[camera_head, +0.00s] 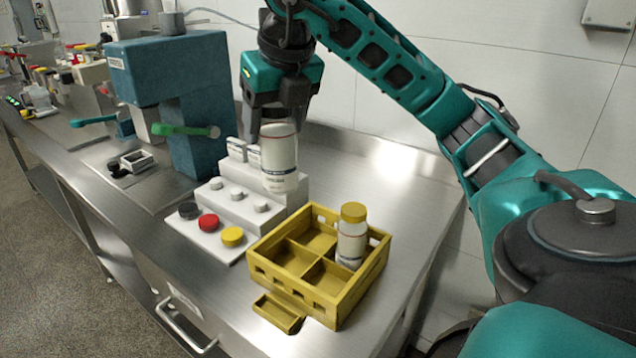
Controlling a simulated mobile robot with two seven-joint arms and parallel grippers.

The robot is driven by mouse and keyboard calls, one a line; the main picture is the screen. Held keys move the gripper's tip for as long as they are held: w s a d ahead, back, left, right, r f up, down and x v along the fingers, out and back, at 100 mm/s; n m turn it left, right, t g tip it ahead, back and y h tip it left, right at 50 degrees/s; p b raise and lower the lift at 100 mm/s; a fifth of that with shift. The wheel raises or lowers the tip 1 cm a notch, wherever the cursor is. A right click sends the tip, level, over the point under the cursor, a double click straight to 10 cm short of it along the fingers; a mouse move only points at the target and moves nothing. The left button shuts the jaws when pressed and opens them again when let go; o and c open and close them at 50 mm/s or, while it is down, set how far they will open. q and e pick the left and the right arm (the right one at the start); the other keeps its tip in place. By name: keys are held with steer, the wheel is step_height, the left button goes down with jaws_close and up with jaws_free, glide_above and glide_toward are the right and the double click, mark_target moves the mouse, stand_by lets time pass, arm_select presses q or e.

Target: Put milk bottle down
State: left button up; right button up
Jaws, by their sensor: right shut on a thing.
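My right gripper (279,112) is shut on a white bottle (279,165) with a printed label. It holds the bottle upright from above, in front of the white stepped stand and up and to the left of the yellow crate in the picture. The bottle's top is hidden between the fingers. The yellow crate (338,312) has several compartments. A second white bottle with a yellow cap (351,240) stands in its right compartment. The other compartments that show look empty. My left gripper is not in the picture.
The white stepped stand (240,208) bears black, red, yellow and white caps. A small yellow tray (279,313) lies at the crate's front. A blue-green machine (190,130) stands behind left. The steel counter (400,190) is clear right of the crate, up to the wall.

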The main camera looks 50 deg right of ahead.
mark_target(280, 172)
steer(key=shift+d+f, duration=0.1)
steer(key=shift+f, duration=0.2)
step_height(280, 172, down, 8)
steer(key=b, duration=0.3)
step_height(280, 172, down, 11)
steer(key=b, duration=0.1)
steer(key=shift+b, duration=0.35)
steer(key=shift+f, duration=0.15)
steer(key=o, duration=1.2)
steer(key=shift+o, duration=0.2)
